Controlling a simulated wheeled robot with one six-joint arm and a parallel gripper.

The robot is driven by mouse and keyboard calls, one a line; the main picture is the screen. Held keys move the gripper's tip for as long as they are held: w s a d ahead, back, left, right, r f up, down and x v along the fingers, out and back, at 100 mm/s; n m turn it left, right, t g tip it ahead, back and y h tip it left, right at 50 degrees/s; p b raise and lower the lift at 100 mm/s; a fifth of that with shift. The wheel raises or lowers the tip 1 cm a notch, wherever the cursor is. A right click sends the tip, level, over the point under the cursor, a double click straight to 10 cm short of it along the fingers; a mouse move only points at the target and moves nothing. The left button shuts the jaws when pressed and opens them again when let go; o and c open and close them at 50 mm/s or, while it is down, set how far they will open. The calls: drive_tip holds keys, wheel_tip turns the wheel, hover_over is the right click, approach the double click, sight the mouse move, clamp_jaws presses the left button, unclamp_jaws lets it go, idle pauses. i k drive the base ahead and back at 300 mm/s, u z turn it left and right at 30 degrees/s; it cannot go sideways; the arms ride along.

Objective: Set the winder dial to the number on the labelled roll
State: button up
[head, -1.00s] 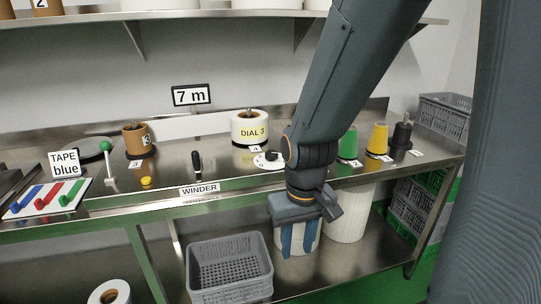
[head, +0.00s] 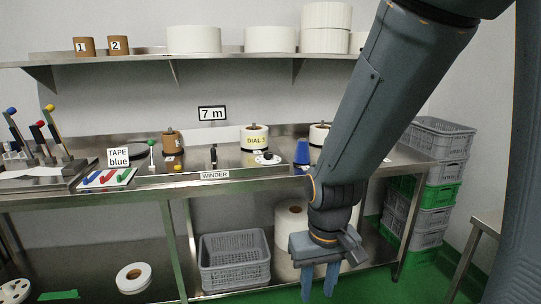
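The labelled roll (head: 254,140) is white, marked "DIAL 3", and stands on the steel bench. The winder dial (head: 268,159) is a white disc with a dark knob, just right of and in front of that roll. Its numbers and setting are too small to read. A "WINDER" sign (head: 214,175) is on the bench's front edge. My gripper (head: 320,292) points down in front of the bench, below its top and right of the dial. Its two blue fingers are apart with nothing seen between them.
A grey crate (head: 235,262) is on the lower shelf.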

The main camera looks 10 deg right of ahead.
sight(268, 156)
drive_tip(key=u, duration=0.7)
drive_tip(key=i, duration=1.1)
drive_tip(key=z, duration=0.1)
